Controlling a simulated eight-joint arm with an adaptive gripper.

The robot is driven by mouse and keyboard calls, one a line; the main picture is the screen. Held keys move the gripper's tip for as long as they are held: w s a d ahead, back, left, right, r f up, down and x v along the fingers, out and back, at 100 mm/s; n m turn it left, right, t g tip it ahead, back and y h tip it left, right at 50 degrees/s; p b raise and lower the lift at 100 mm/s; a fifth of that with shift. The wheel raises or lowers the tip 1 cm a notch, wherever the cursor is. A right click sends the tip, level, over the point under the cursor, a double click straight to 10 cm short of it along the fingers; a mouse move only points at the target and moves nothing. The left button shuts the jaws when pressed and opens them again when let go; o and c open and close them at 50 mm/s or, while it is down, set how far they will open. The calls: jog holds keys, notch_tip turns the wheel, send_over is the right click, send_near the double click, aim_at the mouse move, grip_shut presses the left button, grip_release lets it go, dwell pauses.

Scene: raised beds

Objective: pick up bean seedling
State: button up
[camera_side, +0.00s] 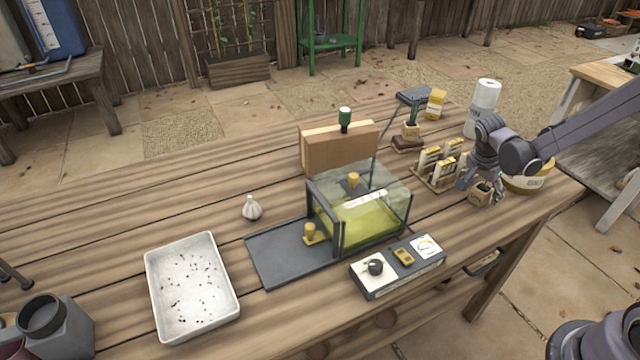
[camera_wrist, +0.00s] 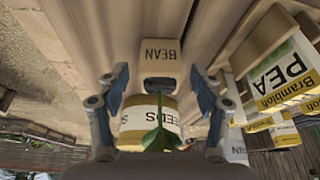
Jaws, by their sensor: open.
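The bean seedling stands in a small light-wood pot (camera_side: 480,197) near the right end of the bench in the side view. In the wrist view the pot is marked BEAN (camera_wrist: 160,50), and a green leaf (camera_wrist: 160,140) shows close to the camera. My gripper (camera_side: 482,187) is low over the pot, pointing down, with a finger on each side of it. In the wrist view my gripper (camera_wrist: 159,80) is open, its fingers apart to left and right of the seedling. I cannot tell whether either finger touches the pot.
A yellow-banded seed tin (camera_side: 530,178) stands close right of my gripper. A wooden rack of seed packets (camera_side: 440,165) stands close left; a PEA packet (camera_wrist: 283,80) shows in the wrist view. A white roll (camera_side: 484,105) stands behind. The glass tank (camera_side: 360,205) is farther left.

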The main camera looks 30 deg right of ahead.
jog(key=shift+d+f, duration=0.25)
jog(key=shift+f, duration=0.4)
jog(key=c, duration=1.3)
jog(key=shift+o, duration=0.2)
jog(key=shift+r, duration=0.1)
